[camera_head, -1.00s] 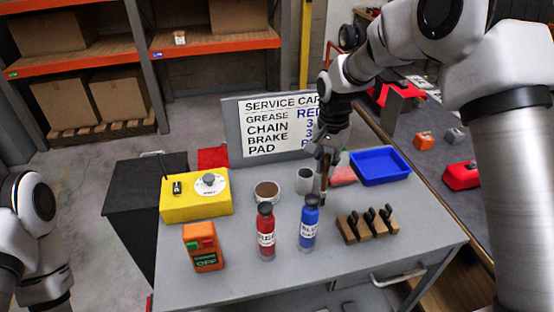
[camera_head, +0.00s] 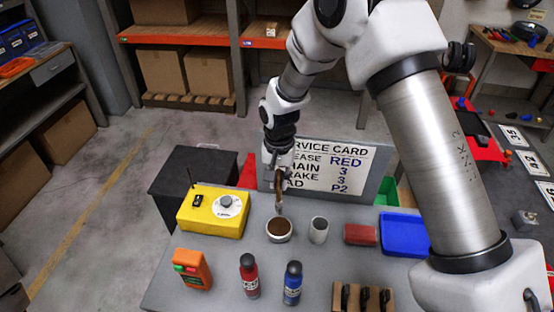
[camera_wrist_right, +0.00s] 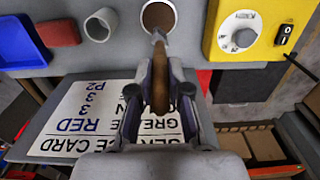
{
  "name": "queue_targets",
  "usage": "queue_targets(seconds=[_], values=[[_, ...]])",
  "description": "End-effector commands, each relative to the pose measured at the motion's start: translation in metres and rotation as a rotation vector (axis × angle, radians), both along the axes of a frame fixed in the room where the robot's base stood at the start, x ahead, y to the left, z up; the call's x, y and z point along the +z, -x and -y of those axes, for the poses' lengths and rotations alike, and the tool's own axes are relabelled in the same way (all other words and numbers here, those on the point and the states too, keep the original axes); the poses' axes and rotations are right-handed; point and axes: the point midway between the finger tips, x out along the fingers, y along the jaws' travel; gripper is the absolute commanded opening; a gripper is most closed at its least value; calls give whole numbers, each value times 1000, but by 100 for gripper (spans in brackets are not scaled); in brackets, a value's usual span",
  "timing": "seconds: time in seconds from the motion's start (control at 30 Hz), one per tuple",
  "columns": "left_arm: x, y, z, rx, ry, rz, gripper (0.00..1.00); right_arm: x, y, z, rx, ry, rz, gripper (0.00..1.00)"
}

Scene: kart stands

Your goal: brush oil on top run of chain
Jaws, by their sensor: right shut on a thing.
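My right gripper (camera_head: 280,180) is shut on a brush (camera_head: 279,195) with a brown handle, held upright, tip down. The brush also shows between the fingers in the right wrist view (camera_wrist_right: 159,85). Its pale tip is at the far rim of a round bowl (camera_head: 279,238) of brown liquid; I cannot tell whether it touches the liquid. The bowl also shows in the right wrist view (camera_wrist_right: 144,23). I see no chain in either view. My left gripper is out of view.
A yellow box with a dial (camera_head: 212,211) stands left of the bowl, a grey cup (camera_head: 319,230) right. Red and blue bottles (camera_head: 292,284) stand in front. A red block (camera_head: 360,234) and blue tray (camera_head: 404,235) are further right. The service card board (camera_head: 375,187) stands behind.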

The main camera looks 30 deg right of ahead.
Motion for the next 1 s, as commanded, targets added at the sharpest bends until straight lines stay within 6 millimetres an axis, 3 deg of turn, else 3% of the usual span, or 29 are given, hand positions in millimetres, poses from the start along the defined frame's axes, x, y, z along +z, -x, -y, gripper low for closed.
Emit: queue_targets(seconds=[0.5,1.0], values=[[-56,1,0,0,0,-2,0,-59,1,0,1,-1,1,0],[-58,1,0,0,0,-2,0,-62,1,0,1,-1,1,0]])
